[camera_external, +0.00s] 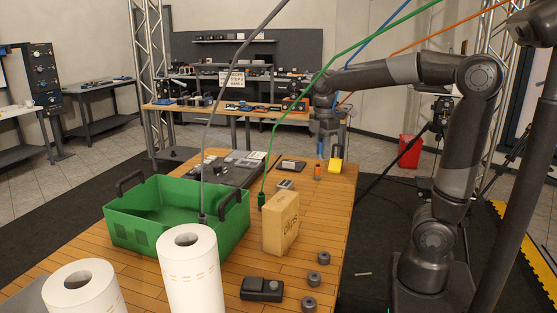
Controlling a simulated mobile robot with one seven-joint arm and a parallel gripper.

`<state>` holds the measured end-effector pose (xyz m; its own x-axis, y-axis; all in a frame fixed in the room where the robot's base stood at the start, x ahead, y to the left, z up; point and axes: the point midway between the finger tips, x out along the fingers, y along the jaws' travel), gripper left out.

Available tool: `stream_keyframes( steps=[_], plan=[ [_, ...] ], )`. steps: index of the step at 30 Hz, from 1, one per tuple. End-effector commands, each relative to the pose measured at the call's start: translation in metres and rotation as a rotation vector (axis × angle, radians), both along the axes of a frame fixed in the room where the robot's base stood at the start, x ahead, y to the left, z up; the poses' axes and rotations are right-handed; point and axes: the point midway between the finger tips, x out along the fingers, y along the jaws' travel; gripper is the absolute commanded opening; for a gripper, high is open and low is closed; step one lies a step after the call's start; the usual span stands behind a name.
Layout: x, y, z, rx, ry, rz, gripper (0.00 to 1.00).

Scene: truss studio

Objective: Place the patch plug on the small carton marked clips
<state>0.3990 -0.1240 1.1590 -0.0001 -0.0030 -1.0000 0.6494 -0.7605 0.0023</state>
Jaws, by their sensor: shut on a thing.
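The small carton (281,223), tan and marked clips, stands upright on the wooden table. My gripper (327,146) points down over the table's far right part, behind and to the right of the carton. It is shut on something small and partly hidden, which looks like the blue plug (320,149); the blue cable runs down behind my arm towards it. The fingers are too small to make out well. A green plug (262,200) on a green cable is beside the carton's left edge. An orange plug (317,173) stands on the table below my gripper.
A green crate (224,231) is left of the carton, with a grey cable reaching down to it. Two paper rolls (190,272) stand in front. A yellow block (336,166), a dark device (262,289) and several grey rings (315,278) are nearby. Cables hang across the space.

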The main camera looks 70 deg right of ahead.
Motion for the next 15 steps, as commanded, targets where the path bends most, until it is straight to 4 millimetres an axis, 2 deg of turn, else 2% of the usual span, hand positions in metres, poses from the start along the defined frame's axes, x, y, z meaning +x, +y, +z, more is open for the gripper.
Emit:
stream_keyframes(
  steps=[1,6,11,15],
  plan=[
    [0.01,0.017,0.012,-0.001,-0.003,0.065,0.01],
    [0.026,0.061,0.043,0.001,-0.002,0.234,0.01],
    [0.031,0.085,0.058,0.003,-0.001,0.32,0.01],
    [0.036,0.1,0.056,0.003,0.002,0.345,0.01]
  ],
)
